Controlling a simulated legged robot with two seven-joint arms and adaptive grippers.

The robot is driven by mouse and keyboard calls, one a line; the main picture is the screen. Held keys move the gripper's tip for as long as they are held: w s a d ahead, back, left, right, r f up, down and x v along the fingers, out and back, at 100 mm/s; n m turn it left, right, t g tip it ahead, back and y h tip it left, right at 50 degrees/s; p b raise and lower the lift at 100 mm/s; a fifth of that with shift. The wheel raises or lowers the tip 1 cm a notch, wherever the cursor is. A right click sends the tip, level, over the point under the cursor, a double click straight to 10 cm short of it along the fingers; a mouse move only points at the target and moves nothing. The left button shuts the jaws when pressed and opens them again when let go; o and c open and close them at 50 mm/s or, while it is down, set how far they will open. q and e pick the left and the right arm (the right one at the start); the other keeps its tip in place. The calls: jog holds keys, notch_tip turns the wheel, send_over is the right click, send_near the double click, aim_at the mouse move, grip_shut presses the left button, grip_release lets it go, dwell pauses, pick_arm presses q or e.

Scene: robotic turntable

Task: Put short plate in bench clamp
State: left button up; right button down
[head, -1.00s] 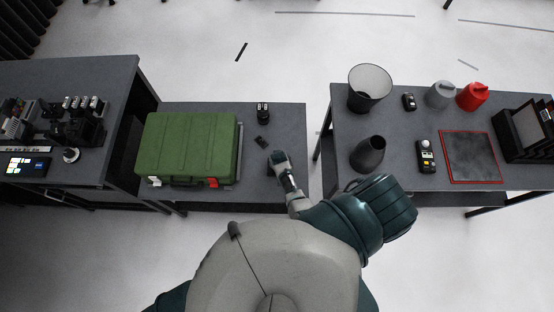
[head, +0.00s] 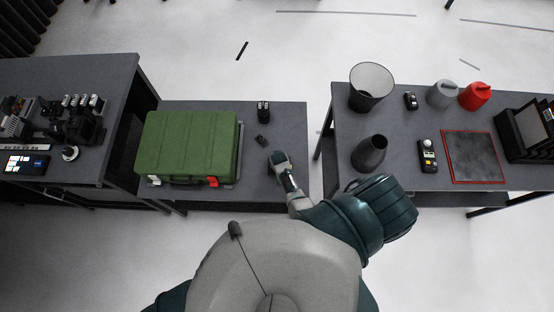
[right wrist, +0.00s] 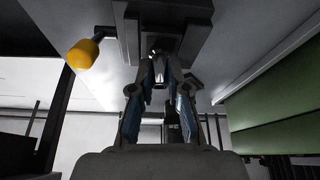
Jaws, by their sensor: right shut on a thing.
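My right gripper (right wrist: 160,85) has its fingers drawn together in the right wrist view. A small bright metal piece, taken as the short plate (right wrist: 159,70), shows between the fingertips, mostly hidden. A dark block-like fixture with a yellow-knobbed handle (right wrist: 84,53), apparently the bench clamp (right wrist: 180,25), is right at the fingertips. I cannot tell whether the plate is inside its jaws. In the head view my right gripper (head: 277,157) is over the low middle table, beside a small dark object (head: 262,140). My left gripper is out of view.
A green case (head: 187,146) fills the left of the middle table (head: 285,125); its side shows in the right wrist view (right wrist: 270,105). A black device (head: 263,108) stands farther back. The right table holds a bin (head: 371,88), a dark vase-like vessel (head: 370,153) and a red-edged mat (head: 473,157).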

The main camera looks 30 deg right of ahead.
jog(key=shift+f, duration=0.15)
jog(key=c, duration=1.1)
grip_release()
jog(key=shift+o, duration=0.2)
jog(key=shift+s, duration=0.1)
jog(key=v, duration=1.2)
